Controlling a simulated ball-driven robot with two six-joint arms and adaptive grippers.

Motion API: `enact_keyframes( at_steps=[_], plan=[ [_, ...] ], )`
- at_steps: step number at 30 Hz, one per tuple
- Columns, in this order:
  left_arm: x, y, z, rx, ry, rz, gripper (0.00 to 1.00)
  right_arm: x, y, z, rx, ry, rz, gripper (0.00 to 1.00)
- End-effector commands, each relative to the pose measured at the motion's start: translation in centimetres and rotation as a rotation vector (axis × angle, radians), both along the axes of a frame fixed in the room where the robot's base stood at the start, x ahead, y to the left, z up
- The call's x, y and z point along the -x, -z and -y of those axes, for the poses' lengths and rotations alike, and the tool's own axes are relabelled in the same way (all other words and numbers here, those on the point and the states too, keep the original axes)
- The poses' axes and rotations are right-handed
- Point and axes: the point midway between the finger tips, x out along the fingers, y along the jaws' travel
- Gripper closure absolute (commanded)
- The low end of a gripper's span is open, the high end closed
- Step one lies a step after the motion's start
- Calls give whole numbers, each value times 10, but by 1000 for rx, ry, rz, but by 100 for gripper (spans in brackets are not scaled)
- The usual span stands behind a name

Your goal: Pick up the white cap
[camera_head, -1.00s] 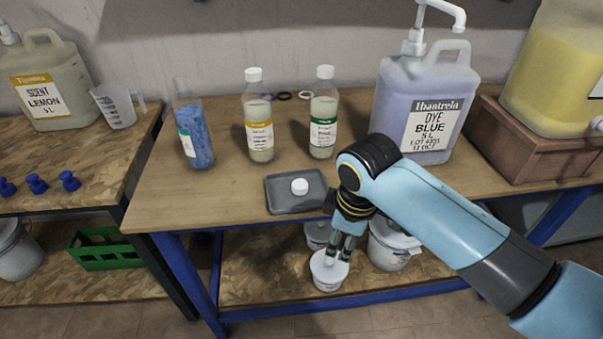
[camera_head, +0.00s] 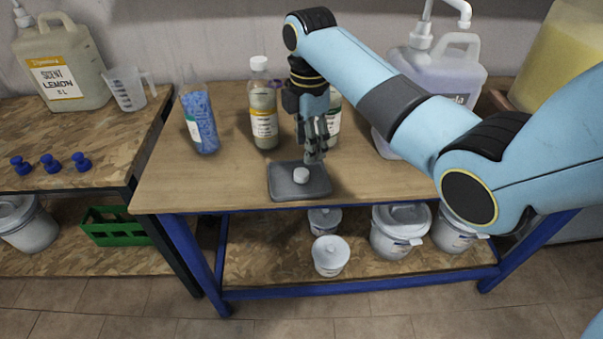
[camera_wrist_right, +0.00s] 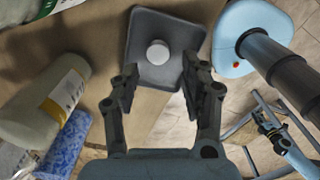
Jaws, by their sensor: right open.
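The white cap (camera_head: 301,175) lies on the dark grey tray (camera_head: 285,191) near the table's front edge. In the right wrist view the cap (camera_wrist_right: 158,52) sits on the tray (camera_wrist_right: 186,34), ahead of and between the open fingers. My right gripper (camera_head: 315,158) points down just above the back right part of the tray, close to the cap and apart from it. In the right wrist view the gripper (camera_wrist_right: 158,92) is open with nothing between its fingers.
A yellow-label bottle (camera_head: 264,105) stands behind the tray. A green-label bottle (camera_head: 334,120) is partly hidden by my right gripper. A bottle of blue granules (camera_head: 199,120) stands at the left, and a large blue dye jug (camera_head: 440,70) at the right. The table front (camera_head: 220,190) is clear.

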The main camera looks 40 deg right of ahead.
Motion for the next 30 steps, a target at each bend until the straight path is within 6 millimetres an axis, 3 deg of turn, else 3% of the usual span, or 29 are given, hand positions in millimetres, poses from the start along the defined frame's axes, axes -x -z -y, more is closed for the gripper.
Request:
enact_keyframes(
  at_steps=[16,25,30],
  plan=[
    [1,6,-1,-1,1,-1,100,-5,68,-13,1,3,0,55],
    [1,6,-2,-2,1,-1,100,-5,75,-13,1,3,3,55],
    [1,6,-2,-2,1,-1,100,-5,75,-13,1,3,3,75]
  ],
)
